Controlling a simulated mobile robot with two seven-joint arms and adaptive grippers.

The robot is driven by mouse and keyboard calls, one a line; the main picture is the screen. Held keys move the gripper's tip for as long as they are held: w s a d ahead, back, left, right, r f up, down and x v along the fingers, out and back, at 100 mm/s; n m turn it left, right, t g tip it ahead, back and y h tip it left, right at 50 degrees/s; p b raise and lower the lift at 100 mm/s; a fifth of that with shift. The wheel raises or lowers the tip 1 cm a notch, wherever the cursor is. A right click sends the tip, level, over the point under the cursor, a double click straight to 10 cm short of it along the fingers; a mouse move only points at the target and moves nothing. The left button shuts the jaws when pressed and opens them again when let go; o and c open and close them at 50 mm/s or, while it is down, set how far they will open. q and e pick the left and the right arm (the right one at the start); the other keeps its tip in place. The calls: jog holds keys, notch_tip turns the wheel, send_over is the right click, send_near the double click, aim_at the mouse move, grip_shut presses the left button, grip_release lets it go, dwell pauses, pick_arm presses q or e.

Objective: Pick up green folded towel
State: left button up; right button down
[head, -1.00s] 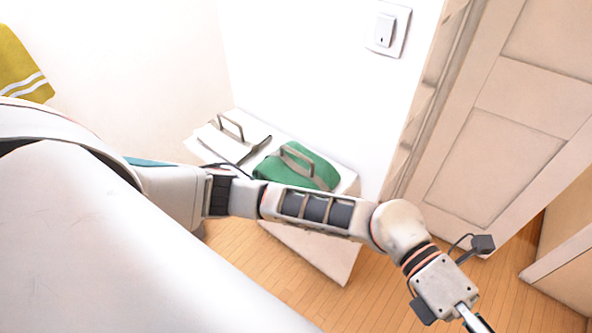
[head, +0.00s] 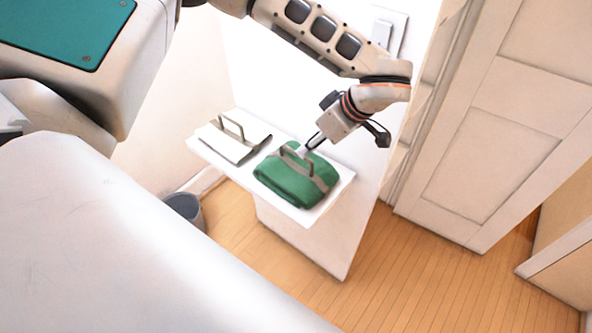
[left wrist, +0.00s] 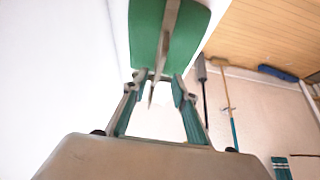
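The green folded towel (head: 283,183) lies on a small white shelf (head: 318,212), with a grey-beige band and an upright handle on it. My left gripper (head: 306,149) reaches down from the upper right to the towel's back edge, near the handle. In the left wrist view the towel (left wrist: 185,28) is straight ahead, past the fingertips. The left gripper's fingers (left wrist: 160,78) are apart, with the thin grey band or handle showing between them. I cannot tell whether the fingers touch it. My right gripper is not in view.
A white folded towel (head: 245,150) with a similar handle lies on the shelf to the left. A grey bin (head: 186,210) stands on the floor below. A wall with a switch (head: 384,32) is close behind the arm. A panelled door (head: 490,150) is at right.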

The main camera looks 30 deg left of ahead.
aim_at(296, 166)
pick_arm(q)
jog(key=shift+w+a+r, duration=0.2)
jog(key=shift+w+a, duration=0.05)
jog(key=shift+a, duration=0.25)
jog(key=shift+a+f, duration=0.25)
jog(key=x, duration=0.3)
jog(key=p+x, duration=0.1)
jog(key=x, duration=0.3)
jog(key=shift+s+d, duration=0.2)
grip_shut()
